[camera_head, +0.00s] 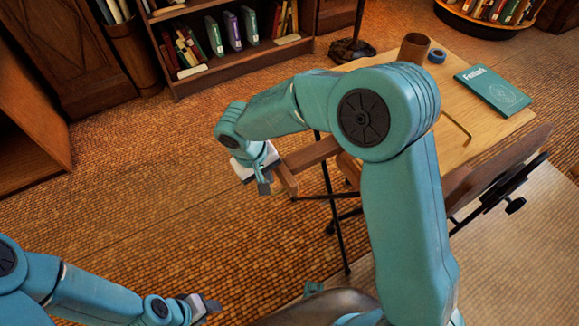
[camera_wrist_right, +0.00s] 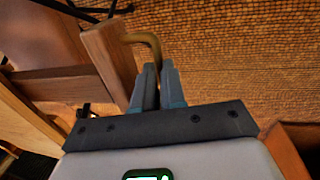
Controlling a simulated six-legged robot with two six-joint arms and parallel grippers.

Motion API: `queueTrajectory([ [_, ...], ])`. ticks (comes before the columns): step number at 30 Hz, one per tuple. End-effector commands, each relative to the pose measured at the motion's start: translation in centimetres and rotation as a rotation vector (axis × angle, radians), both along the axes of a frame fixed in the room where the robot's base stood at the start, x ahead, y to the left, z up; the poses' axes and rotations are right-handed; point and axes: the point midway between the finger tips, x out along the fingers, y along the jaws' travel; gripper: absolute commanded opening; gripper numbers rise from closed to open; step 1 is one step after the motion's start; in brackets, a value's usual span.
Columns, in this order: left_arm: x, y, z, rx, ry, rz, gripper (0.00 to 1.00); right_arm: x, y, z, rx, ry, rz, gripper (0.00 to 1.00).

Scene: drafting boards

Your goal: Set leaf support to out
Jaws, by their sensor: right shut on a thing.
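The leaf support is a brown wooden bar (camera_head: 314,152) with a crosswise end piece (camera_head: 287,181). It sticks out from the left side of the light wood table (camera_head: 462,112). My right gripper (camera_head: 266,186) is at its outer end. In the right wrist view, a bent brass pull (camera_wrist_right: 145,38) comes off the bar's end piece (camera_wrist_right: 108,62). My right fingers (camera_wrist_right: 157,85) are close together on the pull, and its end is hidden between them. My left gripper (camera_head: 208,305) is low at the left, away from the table; its opening is too small to tell.
On the table are a brown cup (camera_head: 414,47), a blue tape roll (camera_head: 437,56) and a teal book (camera_head: 492,90). A brown curved panel (camera_head: 500,162) with black knobs is at the table's near side. A bookshelf (camera_head: 235,65) stands behind. The woven floor at left is clear.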

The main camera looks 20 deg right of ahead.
Motion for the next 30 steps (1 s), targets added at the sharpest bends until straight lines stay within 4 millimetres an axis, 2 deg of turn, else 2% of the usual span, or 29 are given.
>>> queueTrajectory([
  [3,0.0,0.0,-0.3,0.0,0.0,0.0,0.43,-0.1,2.1,-0.1,0.001,-0.001,0.002,0.0],
  [7,0.0,0.0,-0.4,0.0,0.0,0.0,0.43,-0.2,3.3,0.0,0.001,-0.001,0.001,0.0],
  [21,0.0,0.0,-0.4,0.0,0.0,0.0,0.43,-0.3,4.2,0.0,0.007,-0.001,0.0,0.0],
  [22,0.0,0.0,-0.4,0.0,0.0,0.0,0.43,-0.3,4.2,0.0,0.007,-0.001,0.0,0.2],
  [24,0.0,0.0,-0.4,0.0,0.0,0.0,0.43,-0.3,4.1,0.0,0.006,-0.001,0.0,0.36],
  [30,0.0,0.0,-0.4,0.0,0.0,0.0,0.43,-0.3,4.0,0.0,0.003,-0.001,0.0,0.36],
])
